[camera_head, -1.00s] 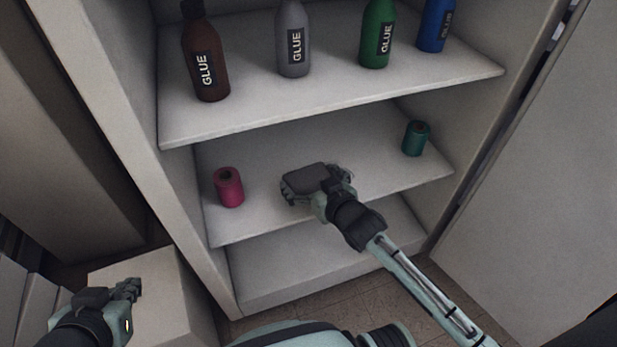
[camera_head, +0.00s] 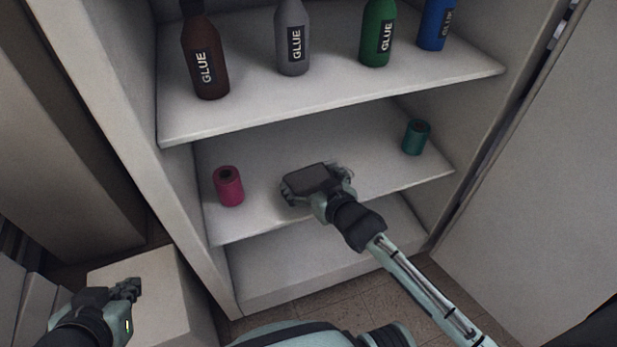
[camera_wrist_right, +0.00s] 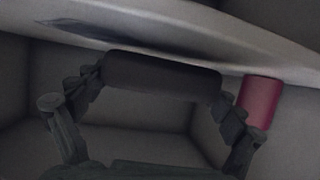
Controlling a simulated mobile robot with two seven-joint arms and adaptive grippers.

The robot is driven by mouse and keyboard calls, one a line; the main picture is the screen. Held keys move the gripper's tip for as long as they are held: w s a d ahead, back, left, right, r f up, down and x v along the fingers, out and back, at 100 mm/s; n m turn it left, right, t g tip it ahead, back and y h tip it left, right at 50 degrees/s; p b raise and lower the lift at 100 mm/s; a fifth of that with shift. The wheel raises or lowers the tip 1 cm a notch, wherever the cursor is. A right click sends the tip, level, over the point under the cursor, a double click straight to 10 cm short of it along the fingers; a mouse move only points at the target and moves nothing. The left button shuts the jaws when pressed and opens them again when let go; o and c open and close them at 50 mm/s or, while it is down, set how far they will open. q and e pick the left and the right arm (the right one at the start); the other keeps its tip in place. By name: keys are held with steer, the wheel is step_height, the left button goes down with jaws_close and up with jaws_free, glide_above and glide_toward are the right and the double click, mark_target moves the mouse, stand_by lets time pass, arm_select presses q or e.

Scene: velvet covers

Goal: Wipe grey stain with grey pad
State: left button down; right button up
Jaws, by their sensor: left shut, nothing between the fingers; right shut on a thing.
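The grey pad (camera_head: 308,178) is a dark rounded block over the front part of the middle shelf (camera_head: 275,222). My right gripper (camera_head: 316,186) is shut on it; in the right wrist view the pad (camera_wrist_right: 162,76) spans between the fingers, close to the pale shelf surface. I cannot tell whether it touches. A dark grey patch (camera_wrist_right: 78,28) on that surface looks like the stain, beside the pad. In the head view no stain shows clearly; the pad and hand may hide it. My left gripper (camera_head: 130,288) is shut and empty at the lower left.
A pink roll (camera_head: 228,187) stands left of the pad and a teal roll (camera_head: 416,138) stands to the right on the same shelf. Glue bottles in brown (camera_head: 206,60), grey (camera_head: 293,42), green (camera_head: 377,38) and blue (camera_head: 436,28) stand on the shelf above.

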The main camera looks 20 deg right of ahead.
steer(key=shift+f+b, duration=0.3)
steer(key=shift+f, duration=0.35)
steer(key=shift+d, duration=0.1)
steer(key=shift+d+r+p, duration=0.15)
steer(key=shift+d+p, duration=0.7)
steer(key=shift+d, duration=0.4)
steer(key=shift+w+d+f+p, duration=0.15)
steer(key=shift+d+p, duration=0.2)
steer(key=shift+d, duration=0.8)
steer(key=shift+d+f+p, duration=0.1)
steer(key=shift+d+p, duration=0.25)
steer(key=shift+d, duration=0.8)
